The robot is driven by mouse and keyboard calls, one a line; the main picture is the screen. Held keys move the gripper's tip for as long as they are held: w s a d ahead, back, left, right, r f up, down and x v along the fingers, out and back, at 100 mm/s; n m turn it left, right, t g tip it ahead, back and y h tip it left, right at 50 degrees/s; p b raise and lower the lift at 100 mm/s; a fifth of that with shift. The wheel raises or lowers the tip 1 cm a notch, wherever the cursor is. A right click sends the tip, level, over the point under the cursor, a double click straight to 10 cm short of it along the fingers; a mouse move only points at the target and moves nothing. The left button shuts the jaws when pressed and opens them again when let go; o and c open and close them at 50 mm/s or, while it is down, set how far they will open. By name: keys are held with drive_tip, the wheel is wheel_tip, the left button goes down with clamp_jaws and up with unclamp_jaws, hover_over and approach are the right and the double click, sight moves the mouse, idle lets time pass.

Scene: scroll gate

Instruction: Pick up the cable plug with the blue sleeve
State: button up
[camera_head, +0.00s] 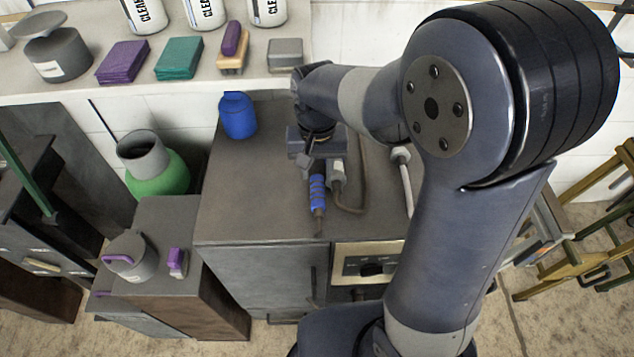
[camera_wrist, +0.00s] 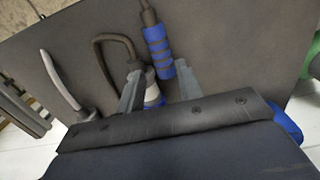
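The cable plug with the blue sleeve (camera_head: 317,190) lies on the grey cabinet top (camera_head: 250,205), its dark cable end pointing toward the front edge. In the wrist view its ribbed blue sleeve (camera_wrist: 158,55) shows just beyond the fingertips. My gripper (camera_head: 306,165) is above the plug's far end. In the wrist view my gripper (camera_wrist: 160,90) is open, with its fingers apart and the line of the sleeve between them. A white and blue piece shows between the fingers; I cannot tell which plug it belongs to. The gripper's height above the plug is unclear.
A grey plug (camera_head: 337,174) with a looped dark cable lies close to the right of the blue sleeve. A pale rod-like handle (camera_head: 404,175) lies farther right. A blue jar (camera_head: 237,115) stands at the back left. The front left cabinet top is clear.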

sight(317, 193)
drive_tip(key=f, duration=0.4)
drive_tip(key=f+p, duration=0.1)
drive_tip(key=f, duration=0.3)
drive_tip(key=shift+s+f, duration=0.2)
drive_tip(key=shift+f, duration=0.1)
drive_tip(key=shift+c, duration=0.2)
clamp_jaws()
